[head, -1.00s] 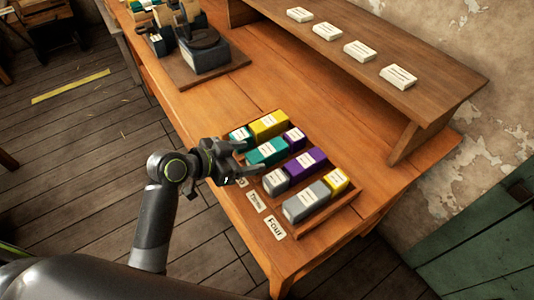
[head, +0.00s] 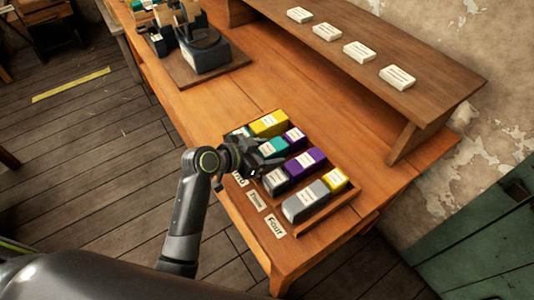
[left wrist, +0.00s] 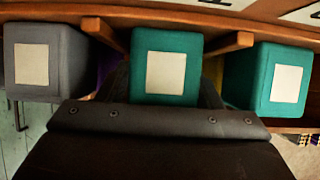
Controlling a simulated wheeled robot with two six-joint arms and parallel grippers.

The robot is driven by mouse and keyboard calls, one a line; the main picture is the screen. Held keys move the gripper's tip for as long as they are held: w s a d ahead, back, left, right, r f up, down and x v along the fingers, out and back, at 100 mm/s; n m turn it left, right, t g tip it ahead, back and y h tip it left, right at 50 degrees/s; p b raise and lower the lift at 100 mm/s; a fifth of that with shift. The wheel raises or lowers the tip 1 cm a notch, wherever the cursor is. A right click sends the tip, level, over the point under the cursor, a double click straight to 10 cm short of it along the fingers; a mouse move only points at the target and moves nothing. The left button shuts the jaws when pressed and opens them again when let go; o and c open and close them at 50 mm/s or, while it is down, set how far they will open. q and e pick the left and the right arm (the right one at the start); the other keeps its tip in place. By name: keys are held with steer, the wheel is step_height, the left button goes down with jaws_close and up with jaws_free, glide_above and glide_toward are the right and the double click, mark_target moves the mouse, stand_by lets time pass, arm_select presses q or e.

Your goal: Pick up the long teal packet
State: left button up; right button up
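The long teal packet (head: 273,148) with a white label lies in the wooden tray, beside a short purple packet (head: 294,136). My left gripper (head: 264,160) is low over its near end and hides part of it. In the left wrist view the long teal packet (left wrist: 166,65) is centred, with a dark finger on either side of it. The fingers look open; I cannot tell whether they touch it. A short teal packet (left wrist: 268,75) is to its right there and a grey packet (left wrist: 45,62) to its left. My right gripper is not in view.
The tray (head: 340,205) also holds yellow (head: 268,123), long purple (head: 306,161) and long grey (head: 306,200) packets. Paper labels (head: 275,226) lie along its near side. A raised shelf (head: 425,95) stands behind, and a press (head: 205,50) at the back left. The table between is clear.

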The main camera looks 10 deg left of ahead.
arm_select(q)
steer(key=c, duration=0.9)
steer(key=shift+c, duration=0.2)
steer(key=shift+r, duration=0.15)
